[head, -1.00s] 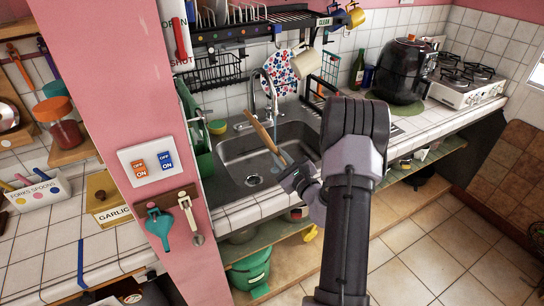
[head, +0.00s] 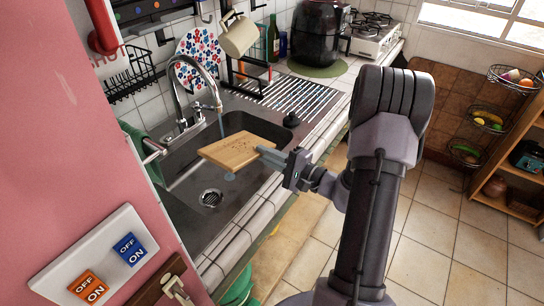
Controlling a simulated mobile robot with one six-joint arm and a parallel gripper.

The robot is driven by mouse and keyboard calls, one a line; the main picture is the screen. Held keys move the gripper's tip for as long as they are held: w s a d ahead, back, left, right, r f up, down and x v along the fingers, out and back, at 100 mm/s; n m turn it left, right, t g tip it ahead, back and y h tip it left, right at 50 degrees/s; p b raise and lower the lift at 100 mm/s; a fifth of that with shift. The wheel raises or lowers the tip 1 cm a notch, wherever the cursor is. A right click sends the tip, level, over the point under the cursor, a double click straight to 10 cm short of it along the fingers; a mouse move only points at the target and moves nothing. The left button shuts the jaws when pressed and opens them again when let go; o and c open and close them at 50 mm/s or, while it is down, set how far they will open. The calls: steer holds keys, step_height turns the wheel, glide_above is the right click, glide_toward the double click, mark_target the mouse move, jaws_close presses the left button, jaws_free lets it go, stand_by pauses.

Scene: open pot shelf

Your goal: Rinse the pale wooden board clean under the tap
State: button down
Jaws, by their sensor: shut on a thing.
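The pale wooden board (head: 236,151) is held roughly flat over the sink (head: 196,178), with small dark specks on its upper face. My gripper (head: 270,156) is shut on its right-hand edge. The curved metal tap (head: 186,82) stands at the back of the sink, its spout above the board's far side. A thin bluish stream of water (head: 221,127) falls from the spout towards the board. I cannot tell whether it hits the board or passes behind it. A bluish patch shows just below the board's near edge. The board hides part of the basin.
A ribbed drainer (head: 292,98) lies right of the sink. A pink wall (head: 70,150) with orange and blue switches (head: 108,265) stands close on the left. Open tiled floor (head: 435,250) lies to the right.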

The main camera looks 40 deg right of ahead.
mark_target(254, 135)
steer(key=w, duration=0.3)
steer(key=w+f, duration=0.1)
steer(key=w, duration=0.6)
steer(key=shift+w+d+f, duration=0.15)
steer(key=shift+f, duration=0.2)
steer(key=shift+w, duration=0.6)
steer(key=shift+d, duration=0.2)
stand_by(0.6)
steer(key=d, duration=0.1)
steer(key=d+b, duration=0.1)
steer(key=shift+s+d, duration=0.2)
steer(key=shift+d, duration=0.15)
steer(key=shift+a, duration=0.1)
stand_by(1.3)
steer(key=shift+s+a+b, duration=0.35)
steer(key=shift+a+b, duration=0.05)
steer(key=shift+a, duration=0.25)
steer(key=shift+s+a+b, duration=0.3)
steer(key=shift+a+b, duration=0.05)
steer(key=shift+a, duration=0.3)
